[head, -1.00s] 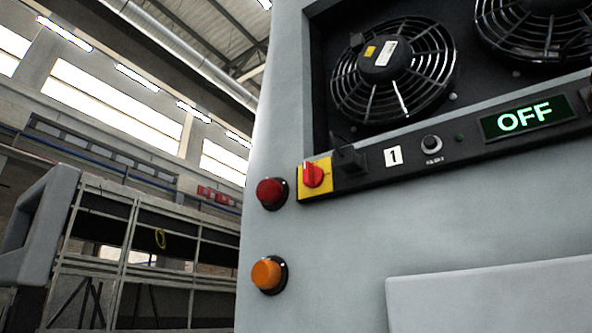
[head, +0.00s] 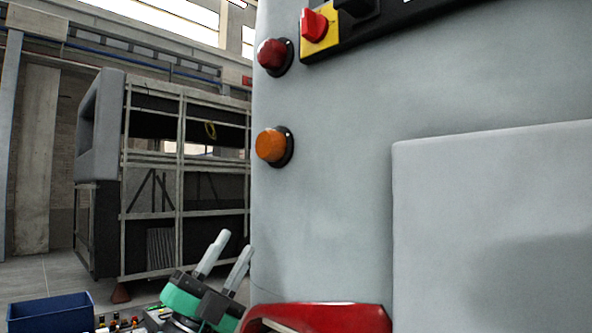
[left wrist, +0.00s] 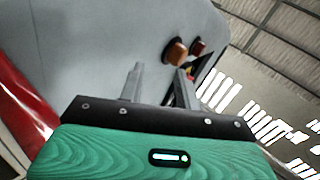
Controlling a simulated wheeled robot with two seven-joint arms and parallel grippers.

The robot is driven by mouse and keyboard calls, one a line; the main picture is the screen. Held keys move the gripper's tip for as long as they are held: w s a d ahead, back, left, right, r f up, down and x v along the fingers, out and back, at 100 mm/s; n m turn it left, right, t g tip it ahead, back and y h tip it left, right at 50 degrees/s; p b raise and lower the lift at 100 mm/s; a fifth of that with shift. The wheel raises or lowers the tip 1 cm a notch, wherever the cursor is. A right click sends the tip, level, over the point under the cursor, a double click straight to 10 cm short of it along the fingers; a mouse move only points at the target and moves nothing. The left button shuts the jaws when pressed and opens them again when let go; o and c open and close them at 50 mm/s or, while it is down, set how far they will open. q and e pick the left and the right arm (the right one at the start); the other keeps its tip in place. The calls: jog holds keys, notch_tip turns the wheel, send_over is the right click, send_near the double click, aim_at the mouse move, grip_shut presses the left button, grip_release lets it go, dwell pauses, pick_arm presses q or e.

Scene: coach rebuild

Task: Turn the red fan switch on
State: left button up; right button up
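The red fan switch (head: 314,24) is a rotary knob on a yellow plate at the top of the head view, at the left end of a black panel strip on the grey coach body. In the left wrist view, its yellow and red show only as a small patch beside the right finger, mostly hidden. My left gripper (head: 235,243) is green with grey fingers, low in the head view, well below and left of the switch. Its fingers stand apart with nothing between them, as the left wrist view (left wrist: 158,75) also shows. My right gripper is out of view.
A red dome lamp (head: 273,55) sits just left of the switch, and an orange dome lamp (head: 272,146) below it. A grey raised panel (head: 490,220) stands out at right. A red curved part (head: 330,316) is at the bottom. A blue bin (head: 50,312) is at lower left.

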pick_arm(q)
jog(key=s+d+r+m+g+h, duration=0.35)
jog(key=r+m+g, duration=0.25)
jog(key=m+g, duration=0.35)
jog(key=s+d+r+m+g+h, duration=0.2)
jog(key=s+d+r+m+g, duration=0.2)
jog(key=r+m+g, duration=0.45)
jog(key=m+t+y, duration=0.2)
jog(key=t+y, duration=0.8)
jog(key=y, duration=0.3)
send_near(303, 19)
jog(key=p+x, duration=0.6)
jog(key=x, duration=0.1)
jog(key=shift+r, duration=0.15)
jog(key=shift+p+x, duration=0.45)
jog(key=shift+x, duration=0.4)
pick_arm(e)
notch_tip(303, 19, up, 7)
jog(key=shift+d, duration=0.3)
pick_arm(q)
grip_shut()
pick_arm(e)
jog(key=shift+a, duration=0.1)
